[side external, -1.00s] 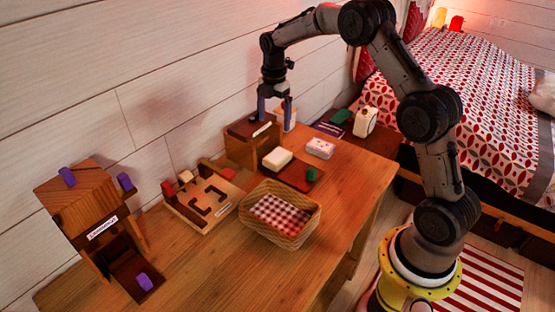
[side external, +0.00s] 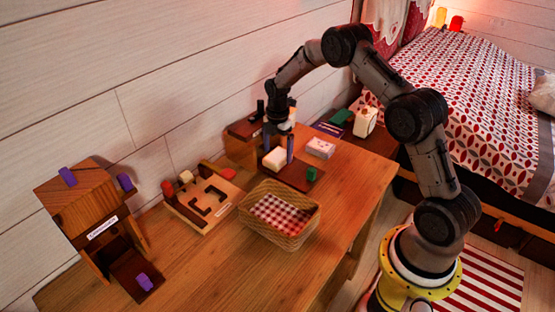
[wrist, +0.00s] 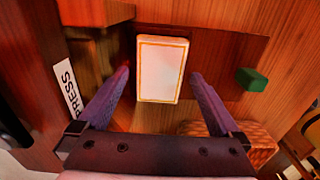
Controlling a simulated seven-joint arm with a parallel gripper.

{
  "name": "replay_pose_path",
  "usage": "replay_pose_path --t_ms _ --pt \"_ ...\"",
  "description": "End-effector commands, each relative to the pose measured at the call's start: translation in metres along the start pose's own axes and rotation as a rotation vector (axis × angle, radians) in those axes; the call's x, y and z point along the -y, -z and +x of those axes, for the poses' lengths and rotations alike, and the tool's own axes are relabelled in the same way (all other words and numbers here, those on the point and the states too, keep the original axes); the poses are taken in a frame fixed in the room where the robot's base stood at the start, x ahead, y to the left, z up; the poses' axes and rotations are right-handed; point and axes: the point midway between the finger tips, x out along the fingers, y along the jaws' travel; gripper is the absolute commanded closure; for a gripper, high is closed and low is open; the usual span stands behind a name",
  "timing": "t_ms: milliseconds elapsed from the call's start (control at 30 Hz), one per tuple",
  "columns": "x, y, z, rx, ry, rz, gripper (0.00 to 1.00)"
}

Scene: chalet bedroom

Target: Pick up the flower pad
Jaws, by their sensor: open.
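A cream, cushion-like block (side external: 276,156) lies on a dark red-brown board (side external: 298,181). In the wrist view its pale top (wrist: 162,68) has a gold border; I cannot make out a flower on it. A white pad with a pinkish pattern (side external: 320,148) lies on the table just beyond, to the right; the pattern is too small to tell whether it is flowers. My gripper (side external: 278,144) is open above the cream block, pointing down. In the wrist view its fingertips (wrist: 160,77) are on either side of that block, with gaps; nothing is held.
A wooden box labelled "PRESS" (wrist: 68,90) stands close to my gripper. A small green block (side external: 311,173) sits on the board's right end. A wicker basket (side external: 281,232) with checked cloth stands in front. A wooden maze tray (side external: 224,207) is further left.

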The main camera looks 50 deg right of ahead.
Motion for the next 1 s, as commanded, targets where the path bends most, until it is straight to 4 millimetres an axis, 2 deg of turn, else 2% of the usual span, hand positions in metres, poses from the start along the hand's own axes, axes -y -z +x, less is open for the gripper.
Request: replay_pose_path --t_ms 100,367,800,833,1000 --pt "-0.0002 0.0005 0.01 0.0 0.0 0.0 0.0" --pt "-0.0004 0.0006 0.0115 0.0 -0.001 0.0 0.0" --pt "-0.0004 0.0006 0.011 0.0 -0.001 0.0 0.79" --pt "-0.0006 0.0005 0.0108 0.001 -0.002 0.0 0.82" --pt "-0.0006 0.0005 0.0107 0.001 -0.002 0.0 0.82"
